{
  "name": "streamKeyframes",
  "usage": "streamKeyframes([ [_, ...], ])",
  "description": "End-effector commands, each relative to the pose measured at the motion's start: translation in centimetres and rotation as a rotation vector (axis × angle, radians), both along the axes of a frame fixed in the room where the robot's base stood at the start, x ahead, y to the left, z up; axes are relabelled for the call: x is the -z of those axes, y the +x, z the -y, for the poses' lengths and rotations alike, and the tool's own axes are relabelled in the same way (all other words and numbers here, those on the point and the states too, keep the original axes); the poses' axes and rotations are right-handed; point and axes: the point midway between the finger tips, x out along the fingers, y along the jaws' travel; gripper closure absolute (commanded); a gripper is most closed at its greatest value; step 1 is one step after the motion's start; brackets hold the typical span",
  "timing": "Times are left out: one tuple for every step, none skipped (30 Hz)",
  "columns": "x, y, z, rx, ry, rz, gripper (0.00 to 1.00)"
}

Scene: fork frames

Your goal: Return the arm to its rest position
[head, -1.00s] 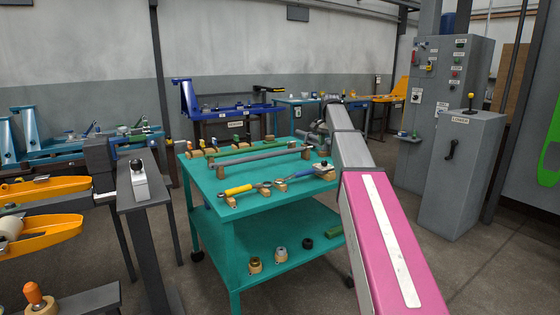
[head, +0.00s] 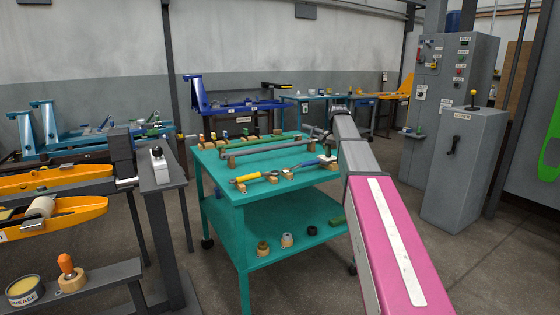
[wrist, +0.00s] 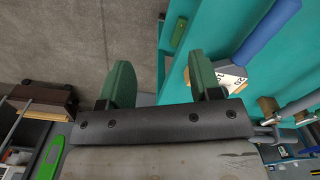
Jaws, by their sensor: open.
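My pink and grey arm reaches from the lower right over the right side of a teal cart (head: 255,196) in the head view. In the wrist view my gripper (wrist: 160,82) shows its two green fingers spread apart with nothing between them. The left finger is over the concrete floor and the right finger is over the teal cart. A blue-handled tool (wrist: 268,32) and a white tag (wrist: 230,76) lie near the right finger. In the head view the gripper's fingers cannot be made out.
A yellow-handled tool (head: 250,177) and a long grey bar (head: 268,147) lie on the cart's top. A grey control cabinet (head: 465,165) with a lever stands to the right. Floor between is open.

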Motion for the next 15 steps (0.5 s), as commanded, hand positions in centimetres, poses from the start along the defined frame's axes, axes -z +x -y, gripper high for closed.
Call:
streamKeyframes([
  [1.2,-0.8,-0.1,-0.011,0.0,-0.002,0.42],
  [1.8,-1.1,-0.2,-0.018,0.0,-0.002,0.42],
  [2.7,-1.5,-0.3,-0.03,0.0,-0.002,0.42],
  [3.4,-1.8,-0.4,-0.038,0.0,-0.002,0.42],
  [4.1,-2.2,-0.5,-0.046,0.0,-0.002,0.42],
  [5.2,-2.7,-0.6,-0.06,0.0,-0.003,0.42],
  [6.0,-3.2,-0.7,-0.071,0.0,-0.003,0.42],
  [6.9,-3.7,-0.8,-0.081,0.0,-0.002,0.42],
  [8.3,-4.5,-1.0,-0.099,0.0,-0.003,0.42],
  [9.4,-5.2,-1.1,-0.113,0.0,-0.003,0.42],
  [10.6,-5.9,-1.3,-0.129,0.0,-0.003,0.42],
  [12.2,-7.0,-1.5,-0.151,0.0,-0.003,0.42],
  [13.5,-7.9,-1.6,-0.169,0.0,-0.003,0.42],
  [14.6,-8.7,-1.8,-0.186,0.0,-0.003,0.42],
  [16.2,-9.9,-2.0,-0.21,0.0,-0.003,0.42],
])
